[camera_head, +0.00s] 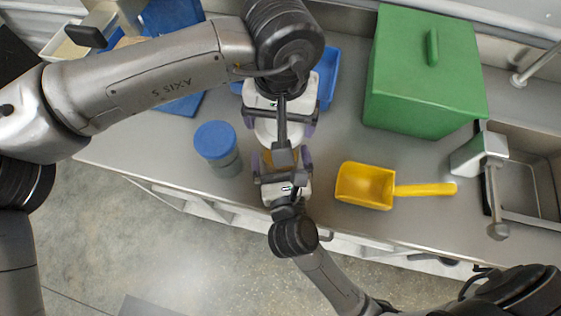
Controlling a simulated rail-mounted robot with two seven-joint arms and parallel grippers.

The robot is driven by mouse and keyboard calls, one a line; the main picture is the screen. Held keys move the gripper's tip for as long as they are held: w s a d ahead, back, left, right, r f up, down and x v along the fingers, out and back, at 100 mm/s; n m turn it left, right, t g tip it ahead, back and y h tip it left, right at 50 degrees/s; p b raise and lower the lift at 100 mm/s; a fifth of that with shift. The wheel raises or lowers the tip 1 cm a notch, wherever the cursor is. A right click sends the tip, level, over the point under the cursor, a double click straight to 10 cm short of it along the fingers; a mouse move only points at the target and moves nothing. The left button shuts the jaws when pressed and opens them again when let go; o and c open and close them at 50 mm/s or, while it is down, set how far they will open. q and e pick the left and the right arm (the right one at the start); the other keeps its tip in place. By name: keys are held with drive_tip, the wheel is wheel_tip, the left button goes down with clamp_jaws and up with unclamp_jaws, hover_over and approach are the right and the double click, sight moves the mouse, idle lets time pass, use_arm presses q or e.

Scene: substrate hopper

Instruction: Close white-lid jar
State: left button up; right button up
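The white lid (265,131) shows partly beneath my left gripper (281,127), whose fingers sit on either side of it and appear to hold it. Just below it in the picture, a jar with amber-brown contents (267,157) shows in part. My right gripper (281,159) reaches in from the front edge, with its fingers on both sides of the jar, seemingly gripping it. The lid is at the jar's top end; whether it is seated or apart is hidden by the grippers.
A blue-lidded jar (216,141) stands close to the left. A yellow scoop (366,186) lies to the right. A green lidded box (424,75) stands at back right, beside a sink (535,185). A blue container (328,72) is behind my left gripper. The steel counter's (130,150) left front is clear.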

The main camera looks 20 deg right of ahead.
drive_tip(key=shift+c, duration=0.5)
drive_tip(key=c, duration=1)
use_arm(q)
drive_tip(key=shift+f, duration=2.5)
use_arm(e)
drive_tip(key=shift+c, duration=0.2)
use_arm(q)
drive_tip(key=shift+f, duration=0.9)
drive_tip(key=shift+f, duration=0.55)
use_arm(e)
drive_tip(key=c, duration=0.5)
drive_tip(key=shift+o, duration=0.2)
use_arm(q)
drive_tip(key=m, duration=0.9)
drive_tip(key=shift+s+m, duration=0.15)
drive_tip(key=shift+m, duration=0.25)
